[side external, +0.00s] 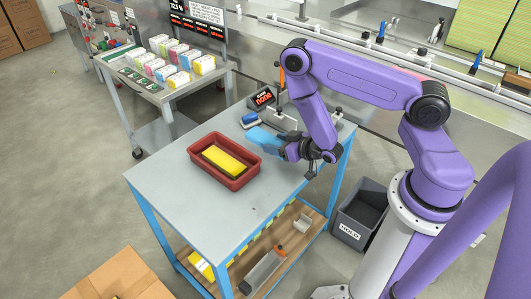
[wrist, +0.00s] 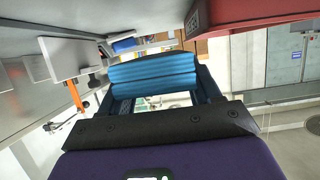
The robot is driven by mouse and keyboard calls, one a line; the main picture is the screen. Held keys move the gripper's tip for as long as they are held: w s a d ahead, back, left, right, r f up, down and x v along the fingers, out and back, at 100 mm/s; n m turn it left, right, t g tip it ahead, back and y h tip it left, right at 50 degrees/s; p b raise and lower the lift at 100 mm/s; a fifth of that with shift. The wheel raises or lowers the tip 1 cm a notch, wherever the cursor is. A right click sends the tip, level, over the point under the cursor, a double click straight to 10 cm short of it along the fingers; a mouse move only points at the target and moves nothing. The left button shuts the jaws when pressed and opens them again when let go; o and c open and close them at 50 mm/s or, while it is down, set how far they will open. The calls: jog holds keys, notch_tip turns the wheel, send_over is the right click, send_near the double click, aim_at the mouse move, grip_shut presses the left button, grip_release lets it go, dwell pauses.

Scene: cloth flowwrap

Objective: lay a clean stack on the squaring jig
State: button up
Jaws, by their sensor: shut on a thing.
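My gripper (side external: 283,147) is shut on a light blue stack of cloths (side external: 264,139) and holds it at the table's right side, beside the red tray. In the wrist view the blue stack (wrist: 153,72) shows several folded layers between the dark fingers (wrist: 155,85). A grey metal upright plate (side external: 283,117), which looks like part of the squaring jig, stands just behind the gripper. A pale plate (wrist: 70,60) shows left of the stack in the wrist view. The arm hides part of the jig area. I cannot tell whether the stack touches the table.
A red tray (side external: 195,148) on the table (side external: 165,185) holds a yellow pack (side external: 224,161). A display reading "none" (side external: 263,98) and a small blue-and-white item (side external: 249,120) stand behind. A grey HOLD bin (side external: 348,228) is on the floor. The table's front is clear.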

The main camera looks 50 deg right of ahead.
aim_at(277, 164)
jog(key=shift+f, duration=3.05)
jog(key=shift+f, duration=0.1)
jog(key=o, duration=1)
